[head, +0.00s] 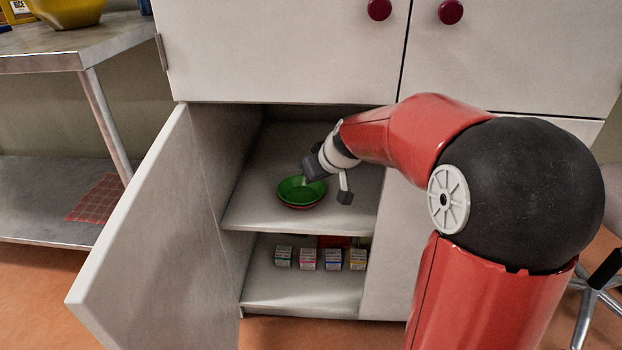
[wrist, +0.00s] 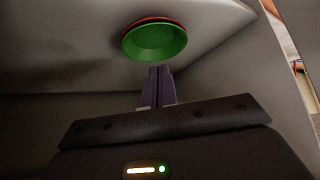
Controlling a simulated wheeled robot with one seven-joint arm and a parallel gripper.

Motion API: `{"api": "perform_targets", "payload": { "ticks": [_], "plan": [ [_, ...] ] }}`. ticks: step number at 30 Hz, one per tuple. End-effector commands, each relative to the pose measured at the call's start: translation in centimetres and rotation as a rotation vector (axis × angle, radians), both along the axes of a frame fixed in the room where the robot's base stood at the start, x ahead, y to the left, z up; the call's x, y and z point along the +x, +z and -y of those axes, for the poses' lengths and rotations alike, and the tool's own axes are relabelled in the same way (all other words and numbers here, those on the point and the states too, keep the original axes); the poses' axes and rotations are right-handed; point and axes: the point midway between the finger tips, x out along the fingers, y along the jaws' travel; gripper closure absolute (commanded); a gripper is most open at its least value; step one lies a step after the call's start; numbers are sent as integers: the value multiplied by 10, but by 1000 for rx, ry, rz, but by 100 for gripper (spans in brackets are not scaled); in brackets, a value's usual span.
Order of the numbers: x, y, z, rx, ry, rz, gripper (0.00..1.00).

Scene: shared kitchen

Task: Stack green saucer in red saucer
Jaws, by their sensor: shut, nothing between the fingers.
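The green saucer (head: 301,189) sits in the red saucer (head: 302,206) on the upper shelf of the open cabinet. Only a thin strip of the red saucer's rim shows beneath the green one. The wrist view also shows the green saucer (wrist: 155,42) with the red saucer's rim (wrist: 152,19) along its far edge. My gripper (wrist: 159,70) is shut and empty, with its fingertips close to the saucers' edge. In the head view it is inside the cabinet, just at the saucers' upper right. I cannot tell whether it touches them.
The cabinet shelf (head: 250,212) is bare around the saucers. Several small boxes (head: 307,259) stand on the shelf below. The open cabinet door (head: 150,220) stands at the left. A metal table (head: 85,45) with a yellow bowl (head: 68,12) is farther left.

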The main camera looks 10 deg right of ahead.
Motion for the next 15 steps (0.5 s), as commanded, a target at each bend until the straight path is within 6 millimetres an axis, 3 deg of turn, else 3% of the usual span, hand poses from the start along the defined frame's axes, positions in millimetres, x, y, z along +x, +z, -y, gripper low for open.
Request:
{"api": "perform_targets", "payload": {
  "ticks": [10, 13, 15],
  "plan": [
    [-4, 2, -2, -4, 0, -3, 100],
    [-20, 7, -10, -21, -2, -20, 100],
    [-43, 14, -19, -43, -11, -41, 100]
  ]
}}
